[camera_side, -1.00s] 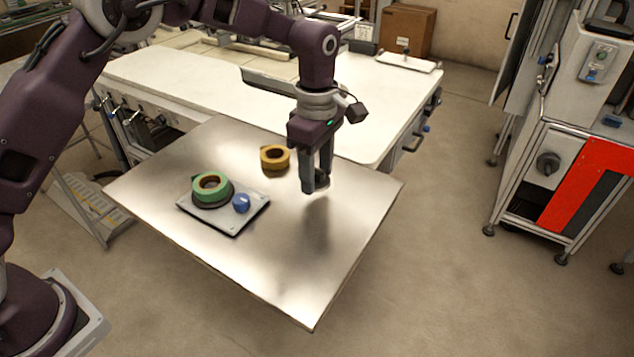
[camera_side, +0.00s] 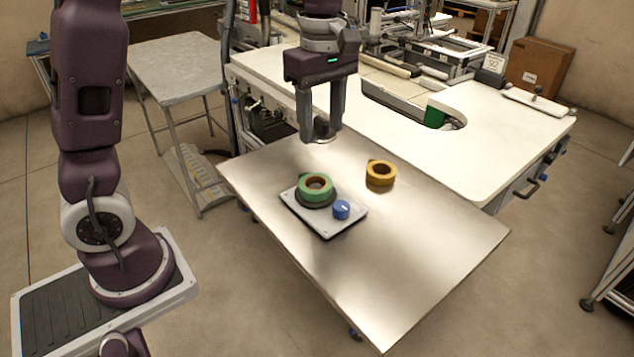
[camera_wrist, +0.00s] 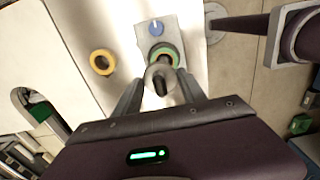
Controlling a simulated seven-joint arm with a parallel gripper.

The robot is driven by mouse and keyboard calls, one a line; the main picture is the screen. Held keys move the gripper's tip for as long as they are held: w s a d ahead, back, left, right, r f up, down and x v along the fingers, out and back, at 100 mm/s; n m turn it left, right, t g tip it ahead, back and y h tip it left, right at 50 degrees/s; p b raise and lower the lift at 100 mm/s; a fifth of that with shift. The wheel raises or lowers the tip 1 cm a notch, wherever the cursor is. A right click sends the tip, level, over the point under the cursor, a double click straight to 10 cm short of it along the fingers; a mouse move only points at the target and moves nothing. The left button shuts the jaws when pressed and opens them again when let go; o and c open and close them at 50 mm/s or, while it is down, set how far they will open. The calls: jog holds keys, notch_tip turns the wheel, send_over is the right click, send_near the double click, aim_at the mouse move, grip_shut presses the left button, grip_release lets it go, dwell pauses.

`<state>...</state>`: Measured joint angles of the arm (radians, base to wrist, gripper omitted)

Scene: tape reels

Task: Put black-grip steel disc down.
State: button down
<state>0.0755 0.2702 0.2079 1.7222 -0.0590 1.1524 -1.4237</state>
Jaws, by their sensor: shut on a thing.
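My gripper (camera_side: 322,139) is shut on the black-grip steel disc (camera_side: 324,132), which shows between the fingertips near the back-left part of the metal table. The disc appears held above the surface. In the wrist view, the grey disc (camera_wrist: 160,75) sits between the fingers, overlapping the near edge of the green tape reel (camera_wrist: 164,50).
A pale plate (camera_side: 322,226) on the metal table (camera_side: 430,245) bears a green tape reel (camera_side: 315,186) on a dark round base, and a blue knob (camera_side: 341,209). A yellow tape reel (camera_side: 381,172) lies to the right. The table's right and front are clear.

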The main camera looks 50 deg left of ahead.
jog(key=f, duration=1)
jog(key=shift+s+a, duration=0.25)
jog(key=shift+s, duration=0.15)
jog(key=c, duration=0.7)
grip_release()
jog(key=shift+f, duration=0.1)
jog(key=shift+o, duration=0.2)
